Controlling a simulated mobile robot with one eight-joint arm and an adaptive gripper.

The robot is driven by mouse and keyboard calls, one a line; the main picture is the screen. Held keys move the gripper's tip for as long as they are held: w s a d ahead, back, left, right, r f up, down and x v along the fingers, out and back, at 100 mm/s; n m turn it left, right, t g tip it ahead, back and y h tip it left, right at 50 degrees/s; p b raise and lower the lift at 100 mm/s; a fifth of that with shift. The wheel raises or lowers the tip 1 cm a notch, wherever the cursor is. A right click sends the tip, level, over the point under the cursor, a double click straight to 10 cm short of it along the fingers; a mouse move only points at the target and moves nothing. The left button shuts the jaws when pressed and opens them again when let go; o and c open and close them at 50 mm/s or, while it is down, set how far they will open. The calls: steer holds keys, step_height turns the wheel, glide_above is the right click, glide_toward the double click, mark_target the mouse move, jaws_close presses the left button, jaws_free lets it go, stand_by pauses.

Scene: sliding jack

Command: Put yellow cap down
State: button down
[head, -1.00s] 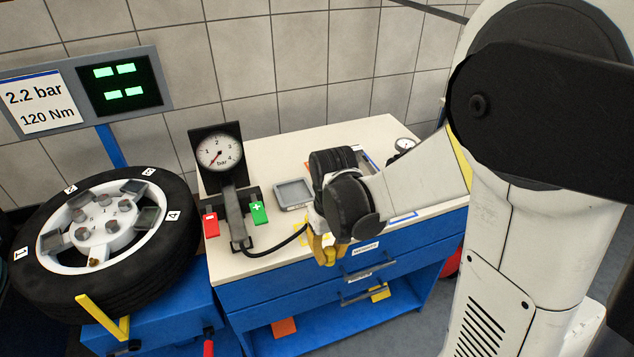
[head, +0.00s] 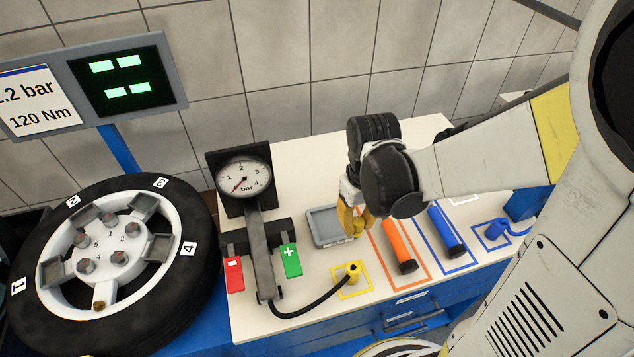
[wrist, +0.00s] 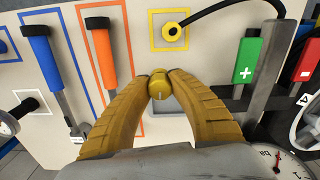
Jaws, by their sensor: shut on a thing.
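The small yellow cap (wrist: 159,86) is held between the fingertips of my gripper (wrist: 160,84) in the wrist view. In the head view my gripper (head: 354,228) hangs over the white bench top, at the right edge of the grey tray (head: 317,238). The cap cannot be made out there against the yellow fingers. In the wrist view part of the tray (wrist: 171,108) shows behind the cap, between the fingers. The exact height of the cap above the tray cannot be told.
A yellow hose end (head: 352,271) stands in a yellow square in front of the tray. Orange (head: 398,245) and blue (head: 446,230) handled tools lie to the right. The pressure gauge (head: 243,178) and the wheel (head: 110,260) are on the left.

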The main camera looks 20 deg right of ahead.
steer(key=b, duration=0.3)
glide_above(331, 225)
step_height(331, 225, down, 6)
steer(key=shift+f, duration=0.25)
steer(key=shift+f+b, duration=0.65)
steer(key=shift+f, duration=1.25)
steer(key=shift+f, duration=0.25)
steer(key=c, duration=1.3)
jaws_free()
steer(key=shift+r, duration=0.1)
steer(key=shift+o, duration=0.2)
steer(key=shift+r, duration=0.1)
